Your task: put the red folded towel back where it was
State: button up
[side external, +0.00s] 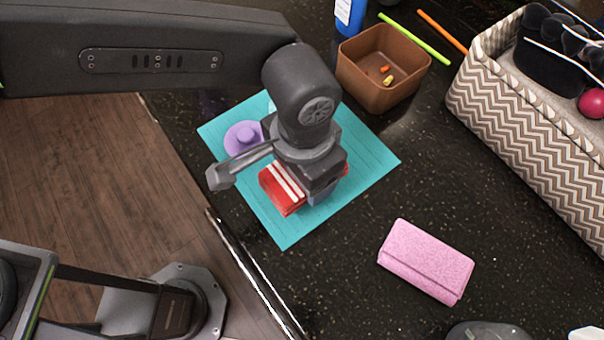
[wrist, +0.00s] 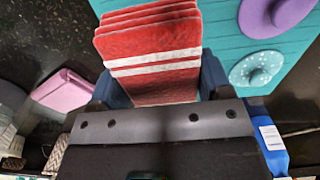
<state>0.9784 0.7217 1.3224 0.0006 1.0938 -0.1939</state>
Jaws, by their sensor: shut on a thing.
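The red folded towel (side external: 280,191) with white stripes is beneath my gripper (side external: 316,192), over the teal mat (side external: 362,163) in the side view. My gripper points down and is shut on the towel, with part of the towel sticking out on the left. In the wrist view, the towel (wrist: 152,48) sits between the two blue fingers of my gripper (wrist: 158,85), its folded layers showing at the top. I cannot tell whether the towel touches the mat. My gripper hides part of the towel and mat in the side view.
A purple lid (side external: 243,138) lies on the mat, and a pale teal lid (wrist: 257,70) is beside it. A brown bin (side external: 362,72) with small items stands behind. A pink folded cloth (side external: 427,261) lies at right. A zigzag-patterned basket (side external: 530,120) stands far right. Dark counter between is clear.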

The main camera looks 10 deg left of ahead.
jog(key=shift+f, duration=1.8)
jog(key=shift+f, duration=0.1)
jog(key=o, duration=0.8)
notch_tip(320, 180, up, 12)
jog(key=shift+a+r, duration=0.1)
jog(key=shift+r, duration=0.05)
